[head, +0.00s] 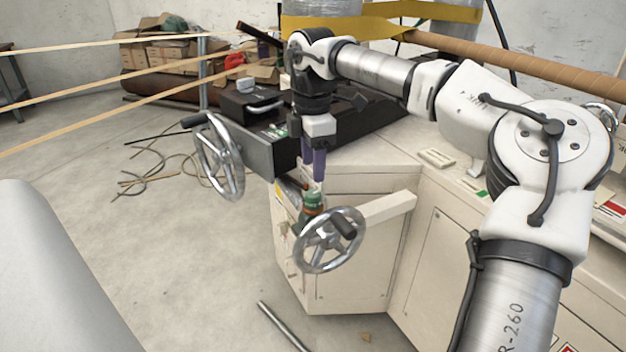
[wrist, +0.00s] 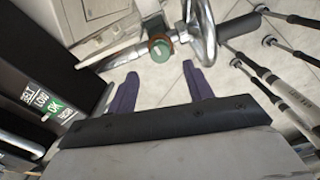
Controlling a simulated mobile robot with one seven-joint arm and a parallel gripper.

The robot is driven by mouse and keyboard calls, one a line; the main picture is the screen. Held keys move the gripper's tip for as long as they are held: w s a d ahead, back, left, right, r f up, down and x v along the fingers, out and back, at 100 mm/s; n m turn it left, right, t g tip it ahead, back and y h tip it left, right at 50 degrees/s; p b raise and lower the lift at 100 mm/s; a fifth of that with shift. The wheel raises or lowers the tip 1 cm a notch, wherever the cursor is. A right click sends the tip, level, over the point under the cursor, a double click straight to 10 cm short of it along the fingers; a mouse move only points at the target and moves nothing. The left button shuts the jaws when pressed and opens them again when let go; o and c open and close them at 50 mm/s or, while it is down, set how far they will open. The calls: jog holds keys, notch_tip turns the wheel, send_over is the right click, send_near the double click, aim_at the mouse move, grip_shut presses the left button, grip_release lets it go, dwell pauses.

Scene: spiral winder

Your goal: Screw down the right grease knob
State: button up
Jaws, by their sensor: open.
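The grease knob (head: 313,197) is a green-topped cap on an orange-red body beside the right handwheel. In the wrist view the green knob (wrist: 160,50) sits ahead of the fingers, near the middle between the two tips in the picture. My gripper (head: 314,178) points down just above the knob in the head view, its purple fingers apart and empty. In the wrist view my gripper (wrist: 160,69) shows as two spread purple fingers, with bare floor between them. I see no contact with the knob. Its lower part is partly hidden by the handwheel.
The right handwheel (head: 331,240) stands close in front of the knob, and it also shows in the wrist view (wrist: 208,32). A left handwheel (head: 238,165) stands on a metal plate. A black machine housing (head: 372,124) lies behind my gripper. Floor at left is mostly clear.

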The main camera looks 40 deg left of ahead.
notch_tip(320, 180, up, 7)
jog(key=shift+p, duration=0.4)
jog(key=shift+f, duration=0.1)
